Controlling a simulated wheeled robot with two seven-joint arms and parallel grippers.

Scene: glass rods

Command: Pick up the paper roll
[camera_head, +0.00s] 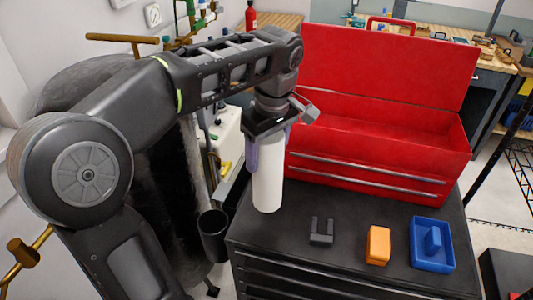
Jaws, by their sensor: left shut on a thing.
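The white paper roll (267,180) is upright at the left edge of the black cabinet top, in front of the red toolbox. My left gripper (266,138) comes down from above and is shut on the upper part of the roll, with a purple-grey finger showing on its left side. I cannot tell whether the roll's lower end touches the cabinet top. My right gripper is not in view.
The open red toolbox (372,168) stands at the back of the black cabinet (290,262). A dark bracket-like piece (321,239), an orange block (377,245) and a blue tray (447,257) lie in front. A dark cup (213,236) is left of the cabinet.

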